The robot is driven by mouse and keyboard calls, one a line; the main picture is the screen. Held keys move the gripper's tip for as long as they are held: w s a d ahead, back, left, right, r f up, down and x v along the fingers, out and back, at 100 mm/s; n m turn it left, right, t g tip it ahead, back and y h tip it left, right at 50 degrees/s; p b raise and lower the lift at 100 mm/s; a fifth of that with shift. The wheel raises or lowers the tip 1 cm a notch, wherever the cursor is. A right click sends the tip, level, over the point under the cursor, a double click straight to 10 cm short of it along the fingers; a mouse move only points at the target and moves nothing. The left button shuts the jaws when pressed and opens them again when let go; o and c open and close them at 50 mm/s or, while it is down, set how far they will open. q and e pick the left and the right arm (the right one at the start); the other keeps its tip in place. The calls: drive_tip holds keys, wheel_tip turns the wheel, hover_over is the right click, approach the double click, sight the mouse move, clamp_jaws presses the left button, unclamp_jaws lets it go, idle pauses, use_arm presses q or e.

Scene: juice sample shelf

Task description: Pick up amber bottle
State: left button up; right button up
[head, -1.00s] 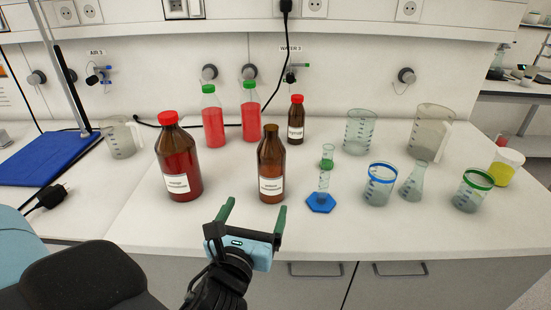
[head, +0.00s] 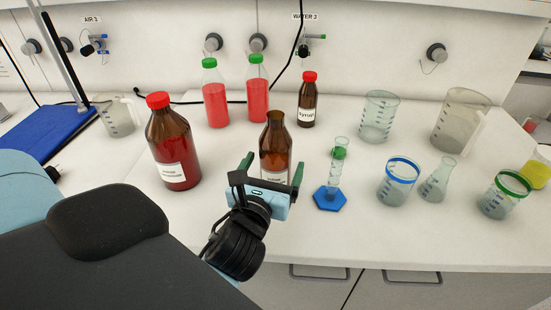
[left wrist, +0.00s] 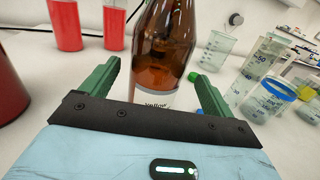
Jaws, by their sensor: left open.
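An open-topped amber bottle (head: 275,142) with a white label stands upright on the white bench, near the middle of the head view. My left gripper (head: 273,164) is open in front of it, its two green fingers to either side of the bottle's lower part in the picture. In the left wrist view the bottle (left wrist: 166,50) stands between and beyond the fingers, with gaps at both sides. Its label is partly hidden by the gripper's dark bar. Two other amber bottles have red caps: a large one (head: 172,145) at left and a small one (head: 307,104) behind. My right gripper is not in view.
A green-ringed cylinder on a blue hexagonal base (head: 330,199) stands just right of the bottle. Two red bottles with green caps (head: 215,105) (head: 259,92) stand behind. Beakers and a flask (head: 437,181) fill the right side. The bench front edge is clear.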

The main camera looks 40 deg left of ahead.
use_arm(q)
drive_tip(key=shift+x, duration=2.6)
drive_tip(key=shift+s+a+f, duration=0.1)
drive_tip(key=shift+f, duration=0.05)
drive_tip(key=c, duration=1.4)
